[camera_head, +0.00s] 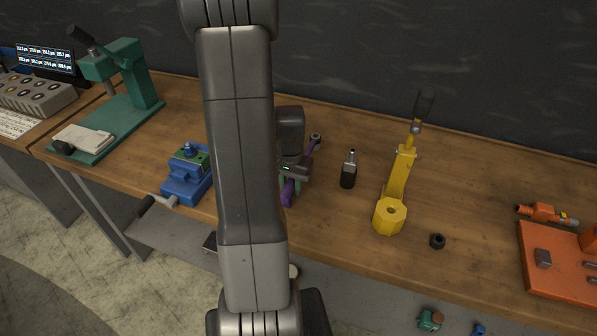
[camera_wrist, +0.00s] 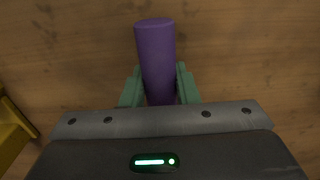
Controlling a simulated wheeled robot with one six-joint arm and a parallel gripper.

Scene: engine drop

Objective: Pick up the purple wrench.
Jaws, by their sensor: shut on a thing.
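The purple wrench (camera_head: 288,193) is partly hidden behind my gripper and arm in the head view. Its dark ringed end (camera_head: 315,138) shows up and to the right, and its purple handle shows below my gripper. In the wrist view the purple handle (camera_wrist: 156,55) stands between the two green fingers. My gripper (camera_wrist: 159,88) is shut on the handle, with a finger on each side. It also shows in the head view (camera_head: 295,184) over the wooden bench. I cannot tell whether the wrench touches the bench.
A black and silver tool (camera_head: 348,172) and a yellow tool (camera_head: 397,180) stand right of my gripper, with a small black part (camera_head: 437,241) beyond. A blue vise (camera_head: 187,176) is to the left. An orange tray (camera_head: 535,270) is at the far right of the bench (camera_head: 330,235).

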